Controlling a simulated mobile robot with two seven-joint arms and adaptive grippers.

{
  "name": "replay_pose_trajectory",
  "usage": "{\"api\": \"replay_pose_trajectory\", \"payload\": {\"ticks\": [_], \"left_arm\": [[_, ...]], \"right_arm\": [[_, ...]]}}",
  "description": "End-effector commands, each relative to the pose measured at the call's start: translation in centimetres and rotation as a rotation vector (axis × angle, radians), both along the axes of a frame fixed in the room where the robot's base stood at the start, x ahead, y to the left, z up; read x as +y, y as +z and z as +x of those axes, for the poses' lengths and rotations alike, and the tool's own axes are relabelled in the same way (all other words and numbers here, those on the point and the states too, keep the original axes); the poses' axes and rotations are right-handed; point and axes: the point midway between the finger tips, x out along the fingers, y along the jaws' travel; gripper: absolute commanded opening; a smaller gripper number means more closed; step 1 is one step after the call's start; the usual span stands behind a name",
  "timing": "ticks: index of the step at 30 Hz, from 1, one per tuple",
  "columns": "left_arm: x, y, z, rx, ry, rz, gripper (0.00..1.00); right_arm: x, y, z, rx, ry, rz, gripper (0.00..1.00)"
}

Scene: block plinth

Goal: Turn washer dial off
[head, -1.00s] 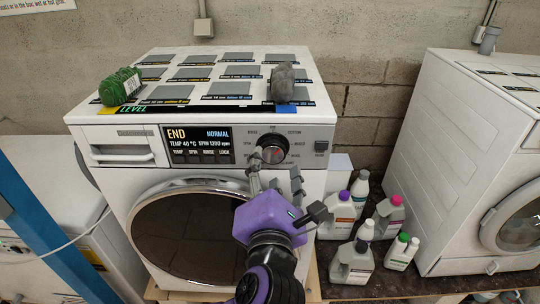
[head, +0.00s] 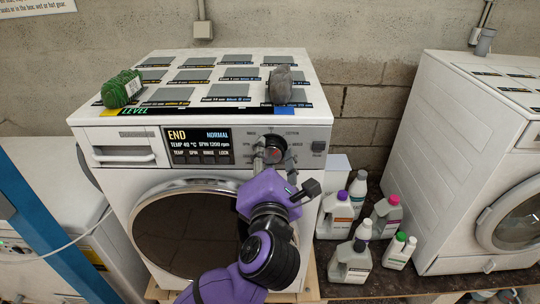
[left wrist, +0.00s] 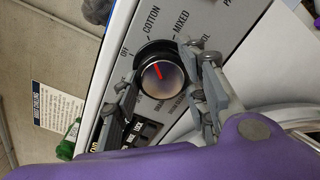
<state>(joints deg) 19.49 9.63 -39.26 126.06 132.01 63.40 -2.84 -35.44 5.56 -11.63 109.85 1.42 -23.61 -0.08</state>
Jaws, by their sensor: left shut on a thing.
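The washer dial (head: 273,149) is a round knob on a black ring at the right of the front panel. My left gripper (head: 274,158) has one finger on each side of it and is shut on it. In the left wrist view the dial (left wrist: 161,80) shows a silver face with a red pointer mark tilted up and slightly left. Labels such as COTTON and MIXED ring it; fingers hide some others. The washer (head: 110,180) display (head: 200,146) reads END, NORMAL, TEMP 40 °C, SPIN 1200 rpm. My right gripper is out of view.
A green yarn-like bundle (head: 121,88) and a grey lump (head: 281,84) lie on the washer top. Several bottles (head: 352,262) stand on the dark surface to the right. A second white machine (head: 440,150) stands further right. A blue post (head: 45,230) is at left.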

Motion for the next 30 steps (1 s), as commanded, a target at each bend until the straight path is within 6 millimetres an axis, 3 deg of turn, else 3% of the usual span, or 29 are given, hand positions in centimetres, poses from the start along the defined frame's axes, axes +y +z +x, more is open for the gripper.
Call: {"api": "replay_pose_trajectory", "payload": {"ticks": [11,30], "left_arm": [[0.2,0.0,0.0,-0.001,0.005,-0.089,0.14],[0.4,-0.1,0.0,-0.005,0.005,-0.563,0.14]], "right_arm": [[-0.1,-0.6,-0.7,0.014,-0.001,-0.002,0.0],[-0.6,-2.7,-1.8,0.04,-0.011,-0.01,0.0]]}}
